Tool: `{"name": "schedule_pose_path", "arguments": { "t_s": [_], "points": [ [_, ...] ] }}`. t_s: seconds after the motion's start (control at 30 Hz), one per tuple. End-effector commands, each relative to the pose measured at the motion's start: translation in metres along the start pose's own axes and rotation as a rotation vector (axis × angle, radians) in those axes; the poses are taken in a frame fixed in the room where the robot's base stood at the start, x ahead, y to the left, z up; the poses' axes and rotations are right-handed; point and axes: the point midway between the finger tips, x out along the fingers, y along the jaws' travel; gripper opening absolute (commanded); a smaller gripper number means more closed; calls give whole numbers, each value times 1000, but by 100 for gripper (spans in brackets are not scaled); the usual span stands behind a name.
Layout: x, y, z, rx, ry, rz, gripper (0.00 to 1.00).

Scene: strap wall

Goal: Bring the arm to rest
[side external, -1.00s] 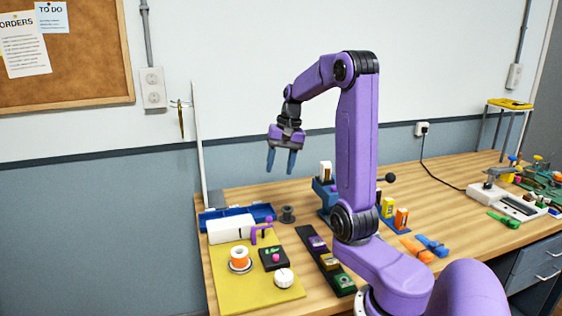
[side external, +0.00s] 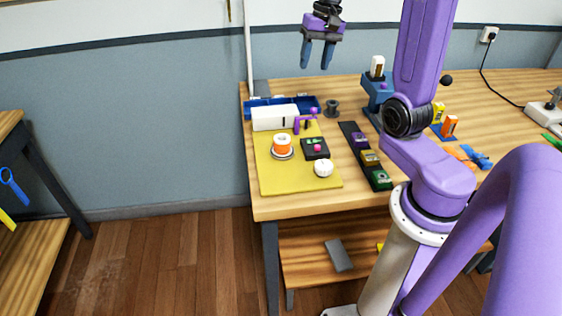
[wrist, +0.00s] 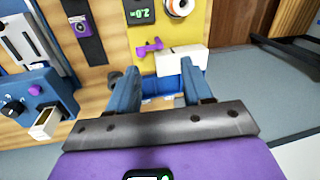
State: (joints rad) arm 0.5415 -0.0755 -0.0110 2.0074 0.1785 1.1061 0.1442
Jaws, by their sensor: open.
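My gripper (side external: 318,55) is open and empty, with its two blue fingers pointing down. It hangs in the air above the back left part of the wooden workbench (side external: 285,207). In the wrist view the two fingers of my gripper (wrist: 160,92) stand apart with nothing held between them. A white box (wrist: 182,60) and part of a blue tray (wrist: 168,84) lie beyond and below the fingers.
A yellow mat (side external: 300,185) carries an orange spool (side external: 282,146), a white ball-like item (side external: 323,168) and a black device (side external: 314,149). A dark strip with coloured blocks (side external: 369,158) lies right of it. A blue stand (side external: 374,92) rises behind. Open floor lies left.

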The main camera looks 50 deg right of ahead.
Motion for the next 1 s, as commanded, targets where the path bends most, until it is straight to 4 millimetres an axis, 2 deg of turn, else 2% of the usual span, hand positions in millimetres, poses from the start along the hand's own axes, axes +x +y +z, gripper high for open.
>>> {"name": "schedule_pose_path", "arguments": {
  "t_s": [0.03,0.2,0.5,0.77,1.0],
  "points": [
    [3,-12,9,-65,-8,5,50],
    [14,-41,42,-263,-33,23,50],
    [30,-73,108,-614,-69,48,50],
    [41,-81,169,-923,-95,66,50],
    [48,-73,225,-1211,-112,77,50]
  ]
}}
